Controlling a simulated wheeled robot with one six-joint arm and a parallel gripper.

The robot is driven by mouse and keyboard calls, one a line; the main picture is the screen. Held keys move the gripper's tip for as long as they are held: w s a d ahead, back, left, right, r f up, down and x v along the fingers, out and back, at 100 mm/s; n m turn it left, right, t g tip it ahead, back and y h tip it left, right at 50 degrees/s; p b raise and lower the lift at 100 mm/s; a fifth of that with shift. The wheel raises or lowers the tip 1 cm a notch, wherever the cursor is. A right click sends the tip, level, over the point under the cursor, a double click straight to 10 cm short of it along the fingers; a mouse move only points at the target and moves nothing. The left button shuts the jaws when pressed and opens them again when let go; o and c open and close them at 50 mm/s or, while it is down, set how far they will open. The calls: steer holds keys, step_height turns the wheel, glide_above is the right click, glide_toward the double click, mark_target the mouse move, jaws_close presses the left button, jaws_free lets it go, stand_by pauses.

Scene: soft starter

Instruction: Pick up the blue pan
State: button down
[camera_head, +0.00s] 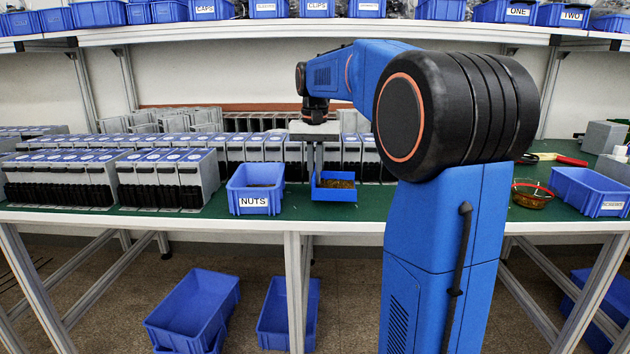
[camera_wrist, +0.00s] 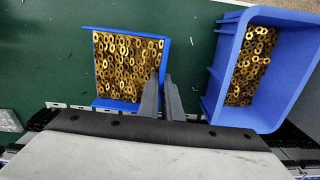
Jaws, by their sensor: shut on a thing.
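The blue pan (camera_head: 335,195) is a shallow open tray of small brass-coloured nuts, at the green bench's front, right of the NUTS bin. In the wrist view the pan (camera_wrist: 167,50) lies left of centre, its nuts spread over the floor. My gripper (camera_head: 314,172) points down at the pan's left side in the head view. In the wrist view my gripper's fingers (camera_wrist: 163,88) are shut on the pan's right side wall, with the wall pinched between them. The fingers partly hide that wall. I cannot tell whether the pan touches the bench.
The blue NUTS bin (camera_head: 255,203) stands close beside the pan; it also shows in the wrist view (camera_wrist: 222,75). Rows of grey-and-black units (camera_head: 160,183) fill the bench behind and left. A glass bowl (camera_head: 531,196) and another blue bin (camera_head: 590,205) are at right. A shelf (camera_head: 250,32) hangs above.

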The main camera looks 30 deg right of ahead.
steer(key=shift+r, duration=3.65)
steer(key=shift+s, duration=0.1)
